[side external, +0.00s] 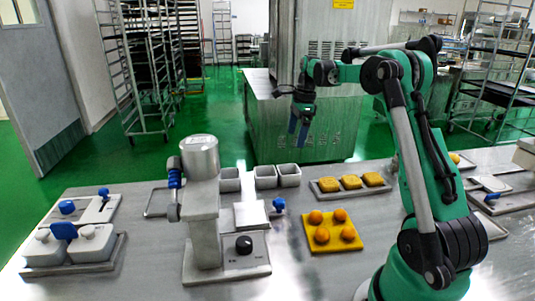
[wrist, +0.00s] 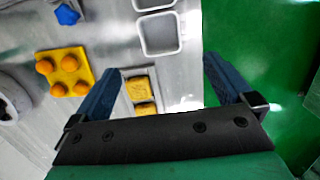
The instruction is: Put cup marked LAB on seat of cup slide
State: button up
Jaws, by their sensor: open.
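Three pale grey square open cups stand in a row at the table's back edge: a left cup (side external: 229,180), a middle cup (side external: 265,176) and a right cup (side external: 289,175). No LAB mark is readable on any of them. The wrist view shows one cup whole (wrist: 159,35) and part of another (wrist: 152,4). A flat metal block (side external: 250,214) with a blue knob (side external: 278,205) beside the machine may be the cup slide; its seat is not clear. My gripper (side external: 297,134) is open and empty, high above and behind the cups; its fingers also show in the wrist view (wrist: 163,70).
The encrusting machine (side external: 201,205) stands left of the block. A yellow plate (side external: 349,245) with orange balls lies in front; a tray (side external: 322,193) of yellow squares sits right of the cups. The front middle table is mostly bare.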

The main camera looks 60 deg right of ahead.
jog(key=a+r+n+t+h, duration=0.1)
jog(key=a+r+n, duration=0.1)
jog(key=a+n, duration=0.5)
jog(key=a+r+n+t+h, duration=0.1)
jog(key=a+r+n, duration=0.2)
jog(key=a+n, duration=0.4)
jog(key=s+a+f+n+t, duration=0.2)
jog(key=s+a+n, duration=0.1)
jog(key=a+n, duration=0.3)
jog(key=s+a+f+n+t, duration=0.2)
jog(key=s+a+n, duration=0.2)
jog(key=a+n, duration=0.3)
jog(key=shift+s+y, duration=0.3)
jog(key=shift+y, duration=0.1)
